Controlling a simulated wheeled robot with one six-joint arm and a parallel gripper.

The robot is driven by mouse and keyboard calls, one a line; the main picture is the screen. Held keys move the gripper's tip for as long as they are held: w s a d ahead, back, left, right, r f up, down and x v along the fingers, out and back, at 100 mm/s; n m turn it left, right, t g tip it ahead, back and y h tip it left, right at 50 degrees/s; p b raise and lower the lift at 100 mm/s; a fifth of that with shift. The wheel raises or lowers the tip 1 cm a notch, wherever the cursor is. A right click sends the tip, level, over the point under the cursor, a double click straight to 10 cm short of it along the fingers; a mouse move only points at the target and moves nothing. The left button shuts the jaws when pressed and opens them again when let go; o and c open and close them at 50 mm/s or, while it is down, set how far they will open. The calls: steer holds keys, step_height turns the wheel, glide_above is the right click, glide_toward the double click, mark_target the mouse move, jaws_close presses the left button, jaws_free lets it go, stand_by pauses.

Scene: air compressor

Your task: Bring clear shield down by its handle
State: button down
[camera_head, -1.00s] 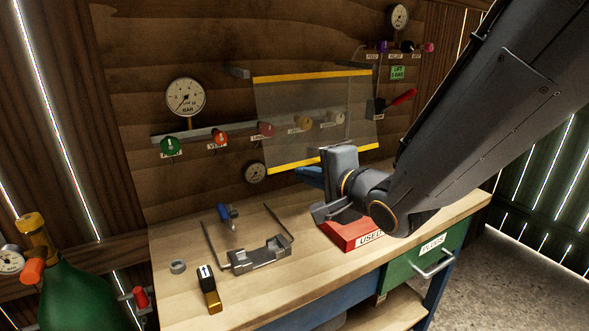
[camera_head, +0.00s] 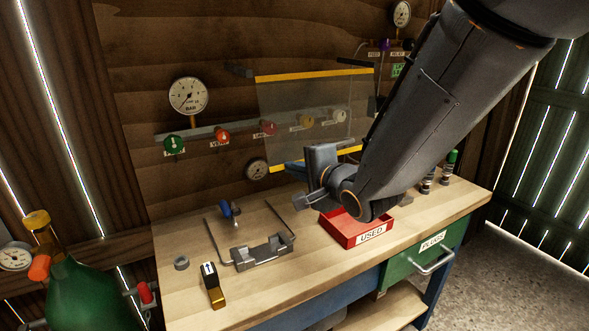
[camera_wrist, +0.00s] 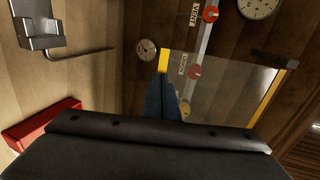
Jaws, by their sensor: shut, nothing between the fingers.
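The clear shield (camera_head: 305,115) hangs raised in front of the wall's valve row, with yellow strips along its top and bottom edges. It also shows in the wrist view (camera_wrist: 225,85). No separate handle can be made out; my arm hides part of the shield's lower right. My gripper (camera_head: 293,167) is shut and empty, its blue fingers close to the lower yellow strip. In the wrist view my gripper (camera_wrist: 160,90) points at a yellow strip (camera_wrist: 164,61). I cannot tell whether they touch.
The wooden bench (camera_head: 185,237) holds a metal bracket (camera_head: 262,252), a black-and-gold block (camera_head: 212,285), a blue-handled tool (camera_head: 231,211) and a red USED tray (camera_head: 365,236). A pressure gauge (camera_head: 188,96) is on the wall. A green cylinder (camera_head: 85,295) stands at lower left.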

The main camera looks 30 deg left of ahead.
steer(key=w+a+f+t+y+b, duration=0.2)
steer(key=a+b, duration=0.3)
steer(key=b, duration=0.5)
steer(key=shift+w+a+y, duration=0.15)
steer(key=shift+w+y, duration=0.25)
steer(key=shift+w, duration=0.45)
steer(key=shift+r, duration=0.2)
